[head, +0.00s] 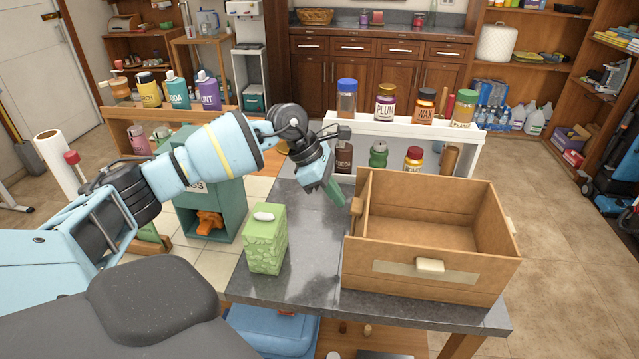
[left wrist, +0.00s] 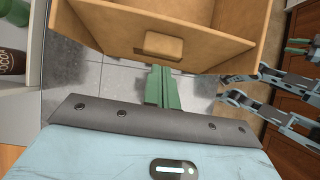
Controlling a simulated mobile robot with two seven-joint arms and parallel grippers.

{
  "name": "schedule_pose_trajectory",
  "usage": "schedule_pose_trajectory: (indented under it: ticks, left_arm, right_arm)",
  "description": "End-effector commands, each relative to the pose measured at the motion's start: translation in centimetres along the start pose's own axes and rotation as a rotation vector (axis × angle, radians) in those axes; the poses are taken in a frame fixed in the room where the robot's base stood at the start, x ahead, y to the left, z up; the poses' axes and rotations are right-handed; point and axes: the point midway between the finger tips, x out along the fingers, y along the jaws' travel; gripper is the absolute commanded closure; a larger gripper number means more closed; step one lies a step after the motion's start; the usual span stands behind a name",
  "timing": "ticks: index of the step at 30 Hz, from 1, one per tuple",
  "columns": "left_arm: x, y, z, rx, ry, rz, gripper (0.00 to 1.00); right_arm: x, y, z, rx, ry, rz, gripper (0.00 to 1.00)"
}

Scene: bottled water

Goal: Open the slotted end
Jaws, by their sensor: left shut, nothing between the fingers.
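An open-topped wooden box (head: 430,280) stands on the dark table. Its front has a pale strip with a cream handle block (head: 430,265), and another block sits on its left end (head: 356,207). My left gripper (head: 338,199) is just left of that end, fingers pointing down and right. It is shut and empty. In the left wrist view, its green fingers (left wrist: 163,88) are just below the end's handle block (left wrist: 163,45); I cannot tell whether they touch the box. Jointed parts with green tips (left wrist: 298,45) at the right edge look like my right gripper; its opening is unclear.
A green tissue box (head: 265,240) stands on the table left of the wooden box. A white shelf (head: 400,125) with several bottles is behind. The dark tabletop (head: 310,265) is bare between tissue box and wooden box.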

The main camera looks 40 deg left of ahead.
Motion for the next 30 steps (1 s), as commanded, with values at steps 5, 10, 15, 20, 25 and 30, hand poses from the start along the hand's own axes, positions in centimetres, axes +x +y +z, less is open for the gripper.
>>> schedule_pose_trajectory:
  ticks: [5, 10, 15, 20, 25, 30]
  left_arm:
    - [0.6, 0.0, 0.7, 0.001, -0.001, 0.001, 1.0]
    - [0.7, 0.0, 0.7, 0.0, 0.0, 0.001, 1.0]
    - [0.7, 0.0, 0.7, 0.0, 0.001, 0.0, 1.0]
    - [0.7, 0.0, 1.0, 0.001, 0.017, -0.001, 1.0]
    - [1.0, 0.0, 2.1, 0.004, 0.076, 0.001, 1.0]
    - [1.7, 0.0, 3.8, 0.006, 0.191, 0.002, 1.0]
  right_arm:
    - [-0.1, 0.1, 0.0, -0.002, -0.001, 0.0, 0.64]
    - [-0.3, 0.0, 0.4, -0.001, -0.009, 0.0, 0.64]
    - [-0.4, 0.0, 0.7, 0.0, -0.015, -0.001, 0.64]
    - [-0.5, 0.0, 0.5, -0.001, -0.013, 0.0, 0.64]
    - [-0.7, 0.0, -0.1, -0.002, -0.003, 0.001, 0.64]
    - [-0.9, 0.1, -0.9, -0.004, 0.01, 0.002, 0.64]
